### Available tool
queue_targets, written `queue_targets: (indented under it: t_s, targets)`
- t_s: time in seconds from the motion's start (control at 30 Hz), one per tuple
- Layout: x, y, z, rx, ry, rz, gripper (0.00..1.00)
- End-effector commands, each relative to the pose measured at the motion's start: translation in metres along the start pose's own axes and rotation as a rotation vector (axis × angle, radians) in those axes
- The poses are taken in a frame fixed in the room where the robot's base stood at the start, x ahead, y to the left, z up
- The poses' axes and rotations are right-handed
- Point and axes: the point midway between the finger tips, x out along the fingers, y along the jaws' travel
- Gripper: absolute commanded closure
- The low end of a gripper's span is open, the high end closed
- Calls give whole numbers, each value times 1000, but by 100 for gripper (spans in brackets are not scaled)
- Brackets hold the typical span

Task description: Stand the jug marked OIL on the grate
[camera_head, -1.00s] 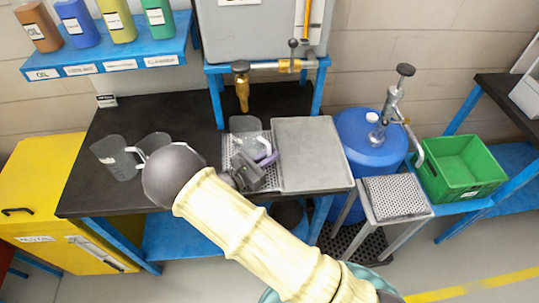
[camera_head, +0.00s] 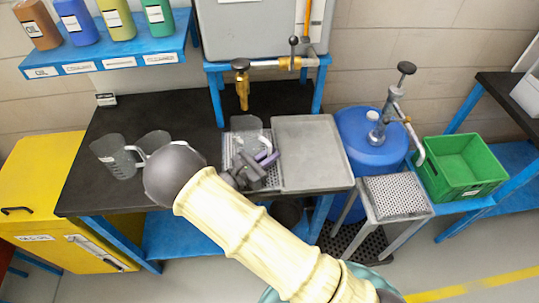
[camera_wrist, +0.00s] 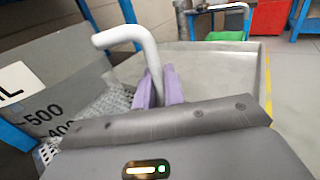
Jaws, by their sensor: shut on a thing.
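A clear grey jug (camera_head: 243,124) is at the perforated grate (camera_head: 227,158) below the brass tap. In the wrist view the jug (camera_wrist: 70,62) shows a label ending in L and the marks 500 and 400. My gripper (camera_head: 266,158) has its purple fingers (camera_wrist: 160,86) shut on the jug's pale handle. The grate (camera_wrist: 113,103) shows beside and below the jug in the wrist view. The jug's base is largely hidden, so I cannot tell whether it touches the grate.
Two clear jugs (camera_head: 116,158) (camera_head: 154,142) stand left on the black bench. A flat grey tray (camera_head: 312,155) adjoins the grate. The tap (camera_head: 242,85) hangs above. A blue drum (camera_head: 365,140) with a pump, another perforated stand (camera_head: 396,196) and a green crate (camera_head: 462,168) are at right.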

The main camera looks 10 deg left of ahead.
Motion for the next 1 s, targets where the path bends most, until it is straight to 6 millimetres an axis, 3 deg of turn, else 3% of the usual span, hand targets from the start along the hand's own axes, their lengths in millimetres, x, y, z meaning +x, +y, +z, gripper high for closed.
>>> queue_targets:
  t_s: [0.47, 0.5, 0.6, 1.0]
  targets:
    - [-3, 1, -3, 0, 0, 6, 100]
    - [-3, 1, -2, 0, 0, 5, 83]
    - [-1, 0, -2, 0, 0, 2, 64]
    - [-6, 1, -3, 1, 1, 3, 64]
